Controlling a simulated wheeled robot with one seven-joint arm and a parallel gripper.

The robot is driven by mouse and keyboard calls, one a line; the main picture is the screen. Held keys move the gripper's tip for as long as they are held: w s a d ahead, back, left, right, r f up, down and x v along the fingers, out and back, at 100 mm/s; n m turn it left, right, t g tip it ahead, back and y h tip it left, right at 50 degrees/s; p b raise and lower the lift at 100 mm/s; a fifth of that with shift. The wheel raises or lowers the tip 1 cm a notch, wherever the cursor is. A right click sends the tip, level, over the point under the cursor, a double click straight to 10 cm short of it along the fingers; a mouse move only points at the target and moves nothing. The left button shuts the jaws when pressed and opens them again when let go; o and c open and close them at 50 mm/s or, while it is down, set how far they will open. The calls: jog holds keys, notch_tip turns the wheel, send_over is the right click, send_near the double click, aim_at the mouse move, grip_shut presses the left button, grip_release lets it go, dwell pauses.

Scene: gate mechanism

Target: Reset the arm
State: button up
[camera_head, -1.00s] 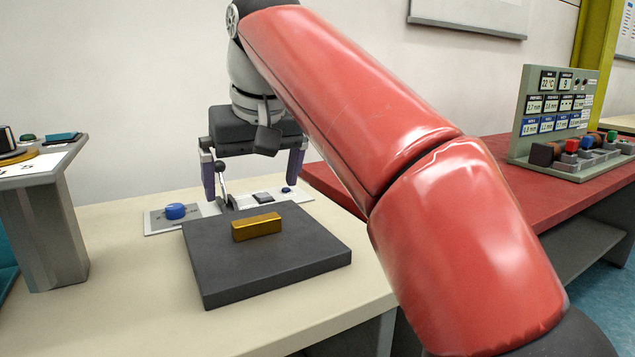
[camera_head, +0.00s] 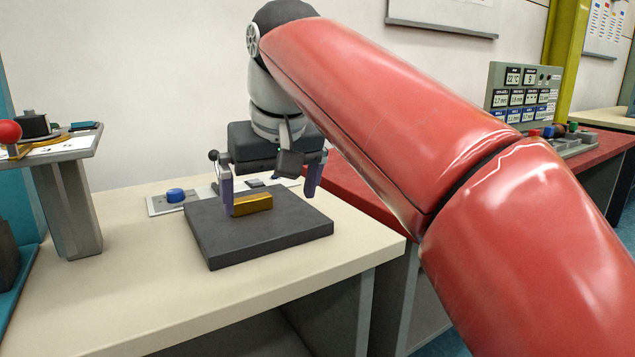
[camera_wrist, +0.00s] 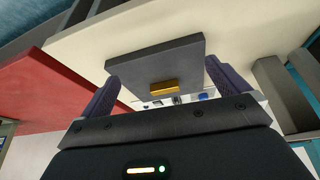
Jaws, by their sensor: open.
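My gripper (camera_head: 270,190) is open and empty, its two purple fingers spread wide over the dark square block on the beige table. A gold bar (camera_head: 252,204) lies on top of the dark block (camera_head: 275,238); the left finger overlaps its left end in the head view, and I cannot tell whether they touch. In the wrist view the gold bar (camera_wrist: 164,87) shows between the fingers (camera_wrist: 163,90), beyond their tips or level with them. My red arm reaches in from the right.
A pale panel with a blue button (camera_head: 175,195) and a black-knobbed lever (camera_head: 213,156) lies behind the block. A grey stand (camera_head: 75,200) with a red ball is at left. A red table (camera_head: 350,185) with a display board (camera_head: 522,95) is at right.

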jog(key=s+d+f+m+t+h, duration=0.1)
jog(key=s+d+f+m, duration=0.1)
jog(key=s+d+f, duration=0.35)
jog(key=s+d+f+m, duration=0.1)
jog(key=s+d+f, duration=0.1)
jog(key=d+f, duration=0.6)
jog(key=s+d+f+m, duration=0.1)
jog(key=s+d+f, duration=0.3)
jog(key=f, duration=0.2)
jog(key=s+d+f+m+h, duration=0.1)
jog(key=s+d+f, duration=0.3)
jog(key=f, duration=0.2)
jog(key=shift+s+d, duration=0.15)
jog(key=shift+s, duration=0.1)
